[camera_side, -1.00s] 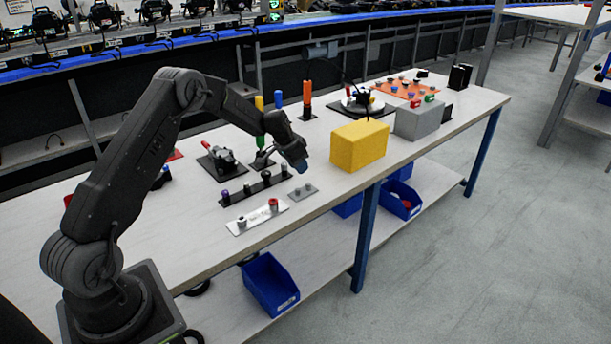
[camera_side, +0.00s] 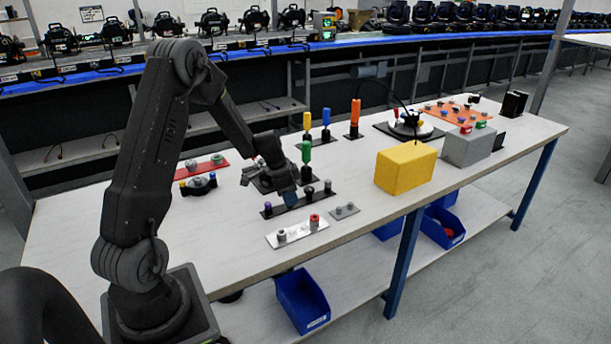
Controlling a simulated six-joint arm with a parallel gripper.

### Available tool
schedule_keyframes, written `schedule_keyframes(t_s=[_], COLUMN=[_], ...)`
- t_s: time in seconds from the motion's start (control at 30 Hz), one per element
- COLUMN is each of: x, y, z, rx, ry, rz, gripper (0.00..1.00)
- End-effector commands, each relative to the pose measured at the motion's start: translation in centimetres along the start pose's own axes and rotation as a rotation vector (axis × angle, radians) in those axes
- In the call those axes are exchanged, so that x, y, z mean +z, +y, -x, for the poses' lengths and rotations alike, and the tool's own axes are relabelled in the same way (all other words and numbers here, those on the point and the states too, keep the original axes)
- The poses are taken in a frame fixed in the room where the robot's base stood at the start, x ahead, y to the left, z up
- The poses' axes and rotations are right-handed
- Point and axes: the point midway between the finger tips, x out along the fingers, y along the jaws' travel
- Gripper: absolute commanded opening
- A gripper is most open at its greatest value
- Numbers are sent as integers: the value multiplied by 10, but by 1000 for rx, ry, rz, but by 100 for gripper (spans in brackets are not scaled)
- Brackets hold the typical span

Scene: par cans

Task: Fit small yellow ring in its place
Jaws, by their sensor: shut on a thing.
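My gripper (camera_side: 291,197) points down over the middle of a black strip (camera_side: 277,211) that bears several small knobs. I cannot make out the small yellow ring for certain. A small yellow spot (camera_side: 183,187) shows beside a dark round fixture at the left, but its shape is unclear. I cannot tell which spot is the ring's place.
A white plate (camera_side: 297,233) and small grey plate (camera_side: 345,211) lie in front. A yellow block (camera_side: 405,168) and grey block (camera_side: 467,147) stand to the right. Upright yellow, blue, green and orange-handled tools (camera_side: 355,118) stand behind. The bench front left is clear.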

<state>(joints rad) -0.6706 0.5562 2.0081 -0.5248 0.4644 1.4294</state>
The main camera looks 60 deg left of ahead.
Motion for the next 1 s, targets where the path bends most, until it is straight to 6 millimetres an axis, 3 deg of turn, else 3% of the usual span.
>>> schedule_keyframes(t_s=[0.1, 0.3, 1.0], x=[24, 41, 55], y=[23, 41, 43], z=[-1, -2, -52], rx=[19, 34, 38], ry=[-26, -45, -45], rz=[-46, -87, -90], gripper=[8, 8, 8])
